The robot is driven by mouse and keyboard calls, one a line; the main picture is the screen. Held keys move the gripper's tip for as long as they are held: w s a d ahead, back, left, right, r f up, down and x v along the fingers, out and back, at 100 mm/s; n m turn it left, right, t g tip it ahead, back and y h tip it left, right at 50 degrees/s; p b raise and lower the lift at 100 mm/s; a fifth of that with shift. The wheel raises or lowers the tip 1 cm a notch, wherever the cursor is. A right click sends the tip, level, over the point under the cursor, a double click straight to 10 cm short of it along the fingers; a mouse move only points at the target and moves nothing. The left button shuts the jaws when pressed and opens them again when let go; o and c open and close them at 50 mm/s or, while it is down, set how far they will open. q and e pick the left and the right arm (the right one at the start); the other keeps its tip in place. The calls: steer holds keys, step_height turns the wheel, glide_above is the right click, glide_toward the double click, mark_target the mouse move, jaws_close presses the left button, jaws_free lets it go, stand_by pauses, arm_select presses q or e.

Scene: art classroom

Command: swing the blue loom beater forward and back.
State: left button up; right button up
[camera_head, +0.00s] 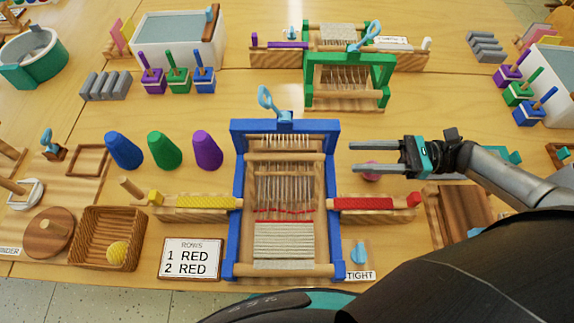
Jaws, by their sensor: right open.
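The blue loom (334,235) stands at the front middle of the table, with white warp threads, red rows and a woven beige part near its front. Its blue upright frame, which seems to be the beater (240,128), crosses the loom at the back. My left gripper is not in view.
Yellow (208,202) and red (372,203) shuttles lie on either side of the loom. Cones (165,151) stand to its left, near a basket (85,250) and a row card (190,258). A green loom (380,90) stands behind.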

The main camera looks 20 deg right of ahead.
mark_target(288, 156)
steer(key=x, duration=0.5)
steer(key=p+x, duration=0.1)
steer(key=x, duration=0.4)
steer(key=p+x, duration=0.1)
steer(key=x, duration=0.4)
steer(key=shift+w+a+f, duration=0.1)
steer(key=shift+a+f, duration=0.05)
steer(key=shift+f, duration=0.1)
steer(key=shift+c, duration=0.4)
jaws_close()
stand_by(0.4)
